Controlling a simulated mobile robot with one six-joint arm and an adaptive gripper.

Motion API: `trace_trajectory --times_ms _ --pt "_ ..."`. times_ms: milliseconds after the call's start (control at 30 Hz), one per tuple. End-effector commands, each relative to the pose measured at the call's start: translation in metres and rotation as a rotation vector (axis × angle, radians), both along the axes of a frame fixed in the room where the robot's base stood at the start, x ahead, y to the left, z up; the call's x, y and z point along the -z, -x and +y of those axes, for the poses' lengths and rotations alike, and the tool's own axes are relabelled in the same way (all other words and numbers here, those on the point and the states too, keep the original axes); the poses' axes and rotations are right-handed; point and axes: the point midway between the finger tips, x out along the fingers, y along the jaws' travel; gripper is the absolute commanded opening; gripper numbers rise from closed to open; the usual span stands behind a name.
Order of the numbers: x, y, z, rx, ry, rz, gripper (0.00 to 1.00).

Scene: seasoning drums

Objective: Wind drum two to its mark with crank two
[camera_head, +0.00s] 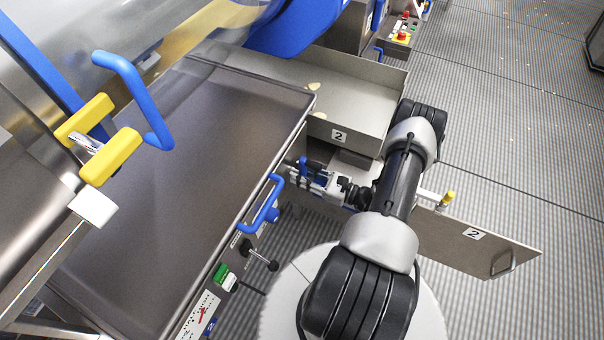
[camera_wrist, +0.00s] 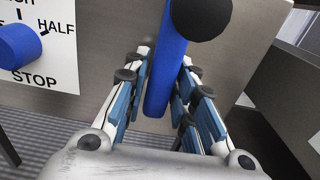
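A blue bar (camera_wrist: 165,75) with a round black knob (camera_wrist: 201,15) at its top stands in front of a steel panel in the wrist view; it looks like a crank, but no number on it shows. My gripper (camera_wrist: 163,85) has one blue-padded finger on each side of this bar. The fingertips are very near the bar; I cannot tell whether they touch it. In the head view my gripper (camera_head: 309,175) is beside the machine's edge, below the tray marked 2. A steel drum (camera_head: 100,30) with blue bands is at upper left. No mark on it is clear.
A blue dial (camera_wrist: 18,45) with HALF and STOP labels is left of the bar. The steel tray (camera_head: 362,95) marked 2 and a low panel (camera_head: 465,245) marked 2 flank my arm. A blue handle (camera_head: 262,208) and black-knobbed lever (camera_head: 262,260) are close by.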

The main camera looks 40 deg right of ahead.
Motion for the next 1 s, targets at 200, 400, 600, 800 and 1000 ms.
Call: trace_trajectory --times_ms 200,400,600,800,1000 --pt "0.0 0.0001 0.0 0.0 0.0 0.0 0.07" --pt "-0.0003 0.0001 -0.0001 0.0 0.0 -0.001 0.0" --pt "-0.0006 0.0 -0.0003 0.0 0.0 -0.002 0.0" --pt "-0.001 0.0002 -0.0003 0.0 0.001 -0.004 0.0" --pt "-0.0017 0.0065 0.0031 0.002 0.025 -0.013 0.0"
